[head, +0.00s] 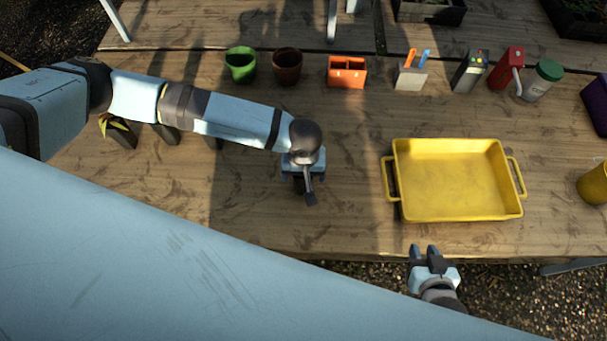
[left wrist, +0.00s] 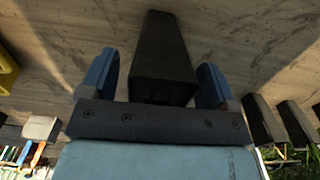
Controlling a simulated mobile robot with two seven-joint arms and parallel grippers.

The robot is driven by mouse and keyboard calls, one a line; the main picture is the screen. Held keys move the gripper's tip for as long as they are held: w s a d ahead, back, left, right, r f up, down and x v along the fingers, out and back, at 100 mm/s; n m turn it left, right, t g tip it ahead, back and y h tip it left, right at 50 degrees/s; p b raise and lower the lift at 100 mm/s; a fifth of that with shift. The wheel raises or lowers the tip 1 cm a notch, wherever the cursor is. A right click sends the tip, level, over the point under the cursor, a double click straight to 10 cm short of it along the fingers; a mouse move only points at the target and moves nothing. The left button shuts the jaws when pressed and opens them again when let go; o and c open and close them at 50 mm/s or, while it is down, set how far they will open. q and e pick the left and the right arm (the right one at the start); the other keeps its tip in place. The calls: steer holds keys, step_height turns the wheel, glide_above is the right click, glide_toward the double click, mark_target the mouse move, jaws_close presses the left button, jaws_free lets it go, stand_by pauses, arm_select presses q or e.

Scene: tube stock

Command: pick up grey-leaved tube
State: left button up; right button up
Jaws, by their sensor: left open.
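My left gripper (head: 304,184) points down over the middle of the table in the head view. In the left wrist view its two blue fingers (left wrist: 155,72) stand apart, one on each side of a dark tapered tube (left wrist: 162,48). I cannot tell whether the fingers touch it. The tube's leaves are hidden, so its leaf colour does not show. More dark tubes (head: 118,133) stand partly behind my left arm, one with yellow-green leaves (head: 113,121). No grey leaves are clearly visible. My right gripper (head: 432,256) is at the table's front edge, apart from everything; its jaw gap is unclear.
A yellow tray (head: 455,215) lies to the right with bare room around it. Along the back stand a green pot (head: 240,66), a brown pot (head: 287,68), an orange holder (head: 346,73), and a green-lidded jar (head: 540,82). A yellow pot (head: 594,184) is at far right.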

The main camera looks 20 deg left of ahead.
arm_select(q)
steer(key=shift+f, duration=0.65)
steer(key=c, duration=1.1)
steer(key=shift+r, duration=0.1)
